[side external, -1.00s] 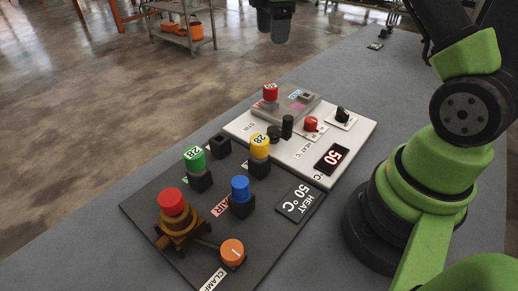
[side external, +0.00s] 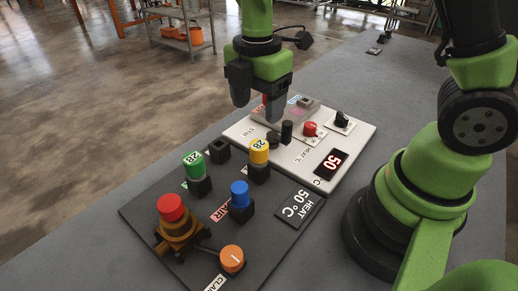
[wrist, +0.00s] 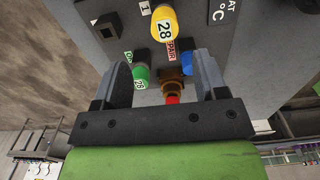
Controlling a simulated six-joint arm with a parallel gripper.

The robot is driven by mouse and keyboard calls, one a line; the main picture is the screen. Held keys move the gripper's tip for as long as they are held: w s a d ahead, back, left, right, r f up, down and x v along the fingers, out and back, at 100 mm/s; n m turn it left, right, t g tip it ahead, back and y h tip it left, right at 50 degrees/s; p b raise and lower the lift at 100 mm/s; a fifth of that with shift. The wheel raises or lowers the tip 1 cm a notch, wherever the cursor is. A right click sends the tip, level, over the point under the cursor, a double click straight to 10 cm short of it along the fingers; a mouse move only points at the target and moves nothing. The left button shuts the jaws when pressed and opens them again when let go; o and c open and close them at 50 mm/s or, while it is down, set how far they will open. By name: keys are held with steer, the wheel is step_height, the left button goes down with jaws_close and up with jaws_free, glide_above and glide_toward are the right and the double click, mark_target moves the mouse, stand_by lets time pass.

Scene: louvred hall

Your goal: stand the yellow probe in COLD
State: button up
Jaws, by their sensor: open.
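The yellow probe (side external: 259,152), marked 28, stands upright in a black holder on the dark panel; the wrist view shows its top (wrist: 164,24). My gripper (side external: 258,103) is open, with its fingers apart over the far left part of the white panel, beyond the yellow probe. In the wrist view my gripper (wrist: 160,62) has nothing clasped between its fingers. A grey block (side external: 297,115) on the white panel carries a red label and a blue label, with a dark square opening beside the blue one. The label words are too small to read.
A green probe (side external: 193,164), a blue cap (side external: 240,193), a red cap on a brown clamp (side external: 170,208) and an orange knob (side external: 232,259) stand on the dark panel. An empty black socket (side external: 219,151) is left of the yellow probe. Short black posts (side external: 287,132) stand close behind it.

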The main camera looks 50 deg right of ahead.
mark_target(259, 145)
steer(key=shift+s+a+f, duration=0.2)
steer(key=shift+s, duration=0.1)
steer(key=shift+f, duration=4.9)
jaws_close()
